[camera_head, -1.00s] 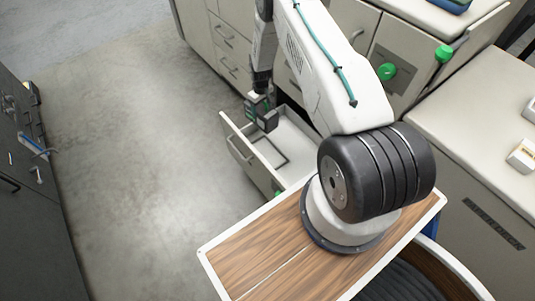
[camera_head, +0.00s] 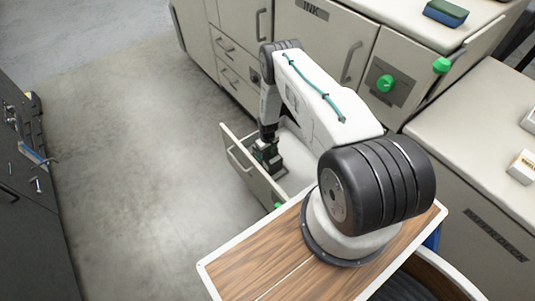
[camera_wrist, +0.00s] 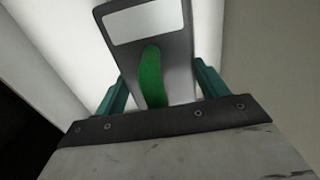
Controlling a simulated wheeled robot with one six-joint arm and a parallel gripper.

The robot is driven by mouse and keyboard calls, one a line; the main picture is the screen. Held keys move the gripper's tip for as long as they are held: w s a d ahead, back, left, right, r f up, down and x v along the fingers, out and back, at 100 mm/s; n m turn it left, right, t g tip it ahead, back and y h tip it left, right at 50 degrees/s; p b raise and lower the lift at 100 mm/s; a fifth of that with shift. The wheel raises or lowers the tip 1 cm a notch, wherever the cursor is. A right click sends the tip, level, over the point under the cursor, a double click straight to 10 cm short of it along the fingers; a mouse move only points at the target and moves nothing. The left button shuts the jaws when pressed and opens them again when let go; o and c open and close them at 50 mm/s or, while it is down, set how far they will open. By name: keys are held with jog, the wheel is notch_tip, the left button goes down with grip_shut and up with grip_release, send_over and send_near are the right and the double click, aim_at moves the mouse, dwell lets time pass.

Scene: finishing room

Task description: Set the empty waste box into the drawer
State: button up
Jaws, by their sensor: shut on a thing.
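The open drawer (camera_head: 294,162) stands out from the cabinet, with a pale interior and a bar handle on its front. My gripper (camera_head: 267,158) is low, pointing down inside the drawer near its front panel. In the wrist view, my gripper (camera_wrist: 160,95) is shut on a dark grey piece with a white label panel and a green strip, which I take as the waste box (camera_wrist: 180,50). It sits between the teal fingers, with pale drawer surfaces around it. Its lower part is hidden, and I cannot tell whether it touches the drawer floor.
A wood-topped surface (camera_head: 262,262) with a white rim lies under my arm's base. Cabinets with a green knob (camera_head: 386,83) and an INK door (camera_head: 318,25) stand behind the drawer. A counter (camera_head: 475,120) is at right, a dark cabinet (camera_head: 30,220) at left. The concrete floor (camera_head: 130,150) is clear.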

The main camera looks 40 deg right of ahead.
jog(key=shift+f, duration=0.75)
jog(key=shift+f, duration=0.25)
jog(key=o, duration=1.4)
jog(key=shift+o, duration=0.2)
